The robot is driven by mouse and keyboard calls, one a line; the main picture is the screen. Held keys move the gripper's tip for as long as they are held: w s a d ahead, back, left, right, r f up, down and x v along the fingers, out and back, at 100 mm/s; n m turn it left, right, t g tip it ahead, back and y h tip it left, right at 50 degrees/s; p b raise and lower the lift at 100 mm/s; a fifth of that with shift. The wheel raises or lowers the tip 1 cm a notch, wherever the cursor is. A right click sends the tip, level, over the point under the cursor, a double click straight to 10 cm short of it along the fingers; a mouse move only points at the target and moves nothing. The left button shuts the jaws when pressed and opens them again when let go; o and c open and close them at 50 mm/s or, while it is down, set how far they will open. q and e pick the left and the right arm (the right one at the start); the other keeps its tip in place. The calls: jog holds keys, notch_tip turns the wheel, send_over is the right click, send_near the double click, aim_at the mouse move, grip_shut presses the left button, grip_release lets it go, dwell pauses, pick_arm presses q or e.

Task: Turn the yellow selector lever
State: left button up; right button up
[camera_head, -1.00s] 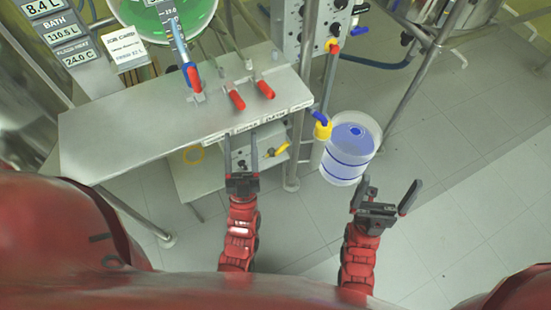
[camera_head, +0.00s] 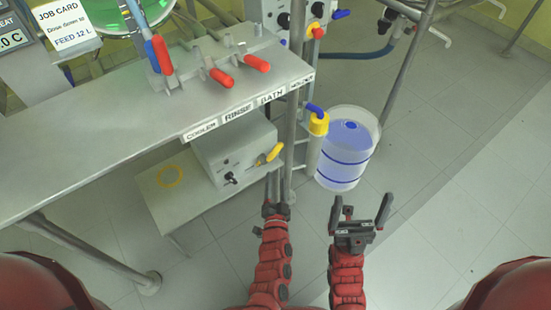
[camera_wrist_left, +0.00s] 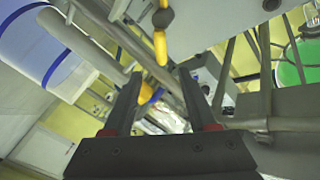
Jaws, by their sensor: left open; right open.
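The yellow selector lever (camera_head: 270,154) sticks out from the front of a grey box (camera_head: 234,146) on a low shelf under the bench. My left gripper (camera_head: 273,188) is just below the lever in the head view, its fingers pointing toward it, apart from it. In the left wrist view the lever (camera_wrist_left: 161,40) hangs ahead, near the top, roughly in line with the gap between the open fingers (camera_wrist_left: 160,85); nothing is between them. My right gripper (camera_head: 362,210) is open and empty, to the right, over the floor.
A bench (camera_head: 110,112) with red-handled valves and labels including RINSE and BATH overhangs the box. A steel post (camera_head: 291,135) stands just right of the lever. A clear container with blue bands (camera_head: 345,165) stands further right, near a yellow-collared pipe (camera_head: 318,124).

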aim_at(276, 153)
pick_arm(q)
jog(key=w+b, duration=0.2)
jog(key=w, duration=0.7)
jog(key=shift+w, duration=0.4)
jog(key=shift+w+a+r, duration=0.1)
jog(key=shift+w, duration=0.25)
grip_shut()
dwell(0.5)
